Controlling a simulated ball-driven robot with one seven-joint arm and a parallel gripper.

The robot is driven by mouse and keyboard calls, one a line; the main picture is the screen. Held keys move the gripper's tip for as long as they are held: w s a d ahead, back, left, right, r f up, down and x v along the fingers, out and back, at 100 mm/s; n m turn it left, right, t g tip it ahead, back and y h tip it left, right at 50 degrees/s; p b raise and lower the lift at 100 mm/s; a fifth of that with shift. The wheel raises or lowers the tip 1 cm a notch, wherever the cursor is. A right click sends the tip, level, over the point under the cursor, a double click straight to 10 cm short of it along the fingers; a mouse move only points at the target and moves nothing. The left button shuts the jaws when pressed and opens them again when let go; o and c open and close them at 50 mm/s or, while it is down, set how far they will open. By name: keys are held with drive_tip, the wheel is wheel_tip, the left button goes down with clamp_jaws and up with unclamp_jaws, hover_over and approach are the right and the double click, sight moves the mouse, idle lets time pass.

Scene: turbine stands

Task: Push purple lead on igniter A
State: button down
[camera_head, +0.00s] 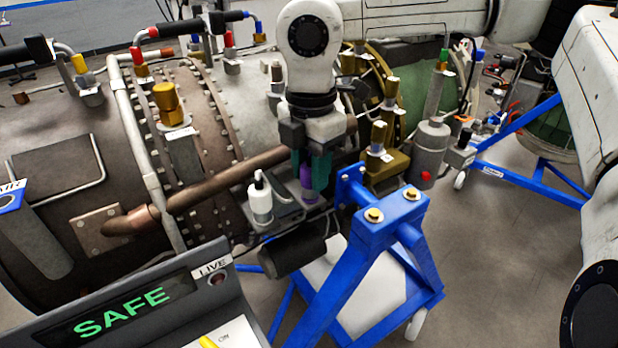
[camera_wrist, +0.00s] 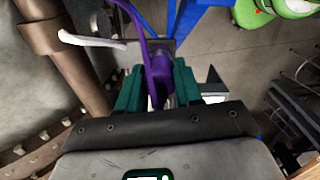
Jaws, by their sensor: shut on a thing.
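My gripper (camera_head: 308,172) points down beside the engine casing, its teal fingers closed around the purple lead (camera_head: 306,184). In the wrist view my gripper (camera_wrist: 158,88) has one teal finger on each side of the purple lead (camera_wrist: 158,68), and its purple cable runs up and to the left. The lead's lower end is near a grey bracket on the engine. The fingers and the lead hide the igniter under it, so I cannot tell whether the lead is seated. No letter A is readable.
A white cylindrical fitting with a white lead (camera_head: 260,200) stands just left of my gripper; the white lead also shows in the wrist view (camera_wrist: 92,40). A brown pipe (camera_head: 225,185) runs behind. A blue stand (camera_head: 385,225) is close on the right. A panel reads SAFE (camera_head: 122,313).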

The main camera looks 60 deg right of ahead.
drive_tip(key=shift+r, duration=0.45)
drive_tip(key=shift+r+p, duration=0.35)
drive_tip(key=shift+r, duration=0.4)
wheel_tip(320, 180, up, 25)
drive_tip(key=p, duration=1.1)
idle(0.8)
drive_tip(key=w+d+p, duration=0.1)
drive_tip(key=w+d, duration=0.7)
drive_tip(key=d, duration=0.2)
drive_tip(key=w+d+p, duration=0.1)
drive_tip(key=w+d, duration=0.7)
drive_tip(key=d, duration=0.3)
drive_tip(key=shift+d, duration=0.3)
idle(0.5)
